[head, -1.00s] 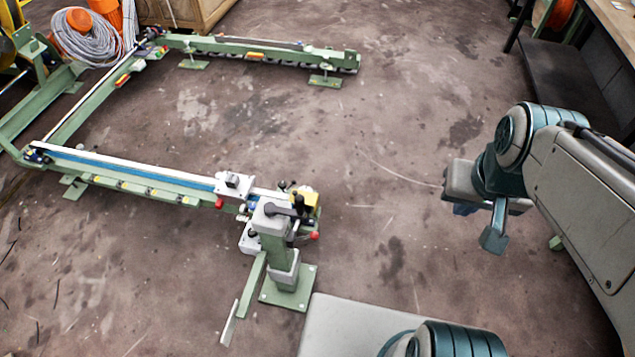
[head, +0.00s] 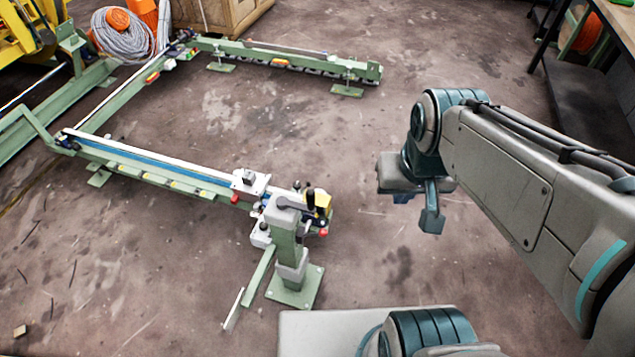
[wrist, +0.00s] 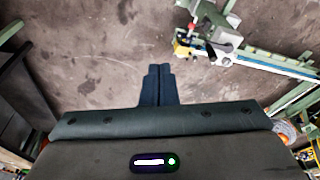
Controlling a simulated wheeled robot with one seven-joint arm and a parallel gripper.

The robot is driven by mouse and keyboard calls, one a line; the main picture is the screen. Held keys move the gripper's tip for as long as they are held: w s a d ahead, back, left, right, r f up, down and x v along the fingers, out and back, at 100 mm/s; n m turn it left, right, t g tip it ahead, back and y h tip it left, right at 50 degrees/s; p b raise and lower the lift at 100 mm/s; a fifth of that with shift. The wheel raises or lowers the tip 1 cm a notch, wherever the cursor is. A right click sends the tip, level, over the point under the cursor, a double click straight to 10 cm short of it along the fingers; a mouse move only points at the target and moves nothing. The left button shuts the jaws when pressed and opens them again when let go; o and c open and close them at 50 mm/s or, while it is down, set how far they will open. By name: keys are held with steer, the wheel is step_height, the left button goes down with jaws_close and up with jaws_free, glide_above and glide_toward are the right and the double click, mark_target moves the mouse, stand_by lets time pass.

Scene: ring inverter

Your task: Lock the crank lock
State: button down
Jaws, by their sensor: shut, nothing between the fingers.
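The crank lock shows in the head view as a dark lever with an upright black knob (head: 310,198) on top of the green post (head: 288,250), at the near end of the green rail. In the wrist view the post head (wrist: 208,40) with its dark lever is at the upper right, seen from above. My gripper (head: 403,198) is to the right of the post in the head view, apart from it and above the floor. In the wrist view my gripper's dark fingers (wrist: 158,78) are together and hold nothing. I cannot tell the lever's lock position.
A green rail frame (head: 150,170) runs left and back from the post. A red button (head: 323,231) and a grey box (head: 250,182) sit near the lever. A workbench (head: 610,70) stands at right. Open floor lies between gripper and post.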

steer(key=w+d+f+n+t+h+b, duration=0.1)
steer(key=w+d+f+n+t+b, duration=0.15)
steer(key=w+f, duration=0.35)
steer(key=w+d+f+n+t+h+b, duration=0.15)
steer(key=w+d+f+b, duration=0.3)
steer(key=w, duration=0.45)
steer(key=w+a+f+n+t+y+b, duration=0.1)
steer(key=w+a+f+n+y+b, duration=0.15)
steer(key=f, duration=0.25)
steer(key=w+a+f+n+y+b, duration=0.1)
steer(key=w+a+f+n+b, duration=0.1)
steer(key=w+f+n, duration=0.3)
steer(key=s+a+f+n+g+y+b, duration=0.3)
steer(key=s+a+f+y, duration=0.3)
steer(key=f, duration=0.8)
steer(key=a+g+y+b, duration=0.1)
steer(key=a+y, duration=0.2)
steer(key=a, duration=0.1)
steer(key=shift+n+y, duration=0.3)
steer(key=shift+n, duration=0.05)
steer(key=shift+f, duration=0.15)
